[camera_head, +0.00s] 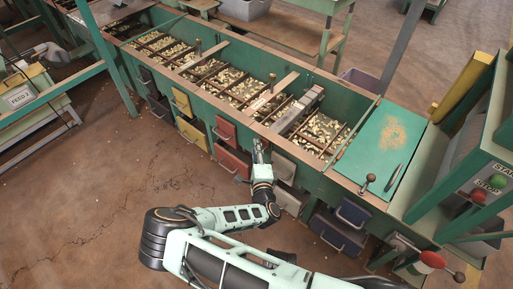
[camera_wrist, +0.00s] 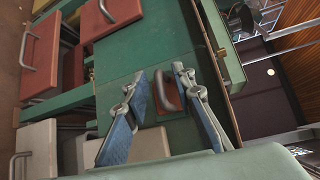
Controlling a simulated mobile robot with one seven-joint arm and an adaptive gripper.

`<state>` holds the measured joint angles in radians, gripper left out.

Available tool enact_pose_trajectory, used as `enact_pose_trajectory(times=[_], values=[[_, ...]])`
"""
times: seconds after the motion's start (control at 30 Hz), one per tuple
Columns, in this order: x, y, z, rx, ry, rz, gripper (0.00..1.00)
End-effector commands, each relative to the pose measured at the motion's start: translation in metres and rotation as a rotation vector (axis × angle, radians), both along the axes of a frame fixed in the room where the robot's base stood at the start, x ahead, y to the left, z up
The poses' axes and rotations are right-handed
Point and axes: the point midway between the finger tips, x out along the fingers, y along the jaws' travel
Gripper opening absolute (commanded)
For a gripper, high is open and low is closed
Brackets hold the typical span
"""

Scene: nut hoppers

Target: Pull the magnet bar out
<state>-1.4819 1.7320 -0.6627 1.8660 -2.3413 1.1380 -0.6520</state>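My gripper (camera_wrist: 160,80) is open in the wrist view, with its two blue-padded fingers on either side of a red-brown loop handle (camera_wrist: 168,92). The handle is on the green front wall, and nothing shows as gripped. In the head view my gripper (camera_head: 259,150) is at the front wall of the green hopper bench and hides the handle. A grey bar-like block (camera_head: 300,111), likely the magnet bar, lies across the hopper just behind and right of my gripper. I cannot tell clearly whether the handle joins it.
The hopper bench (camera_head: 340,170) holds several compartments of nuts. A teal top (camera_head: 378,150) with a lever is at the right. The floor in front is mostly clear.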

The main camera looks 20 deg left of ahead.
Motion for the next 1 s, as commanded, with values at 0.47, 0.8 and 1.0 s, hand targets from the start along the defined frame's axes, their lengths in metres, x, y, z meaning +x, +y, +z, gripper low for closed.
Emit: enact_pose_trajectory(times=[0.47,0.8,1.0], values=[[0.0001,0.0003,0.0001,0.0,0.0,0.0,0.01],[-0.0005,0.0002,-0.0013,-0.001,0.003,0.0,0.0],[-0.0082,0.0038,-0.0009,-0.002,0.005,0.003,0.0]])
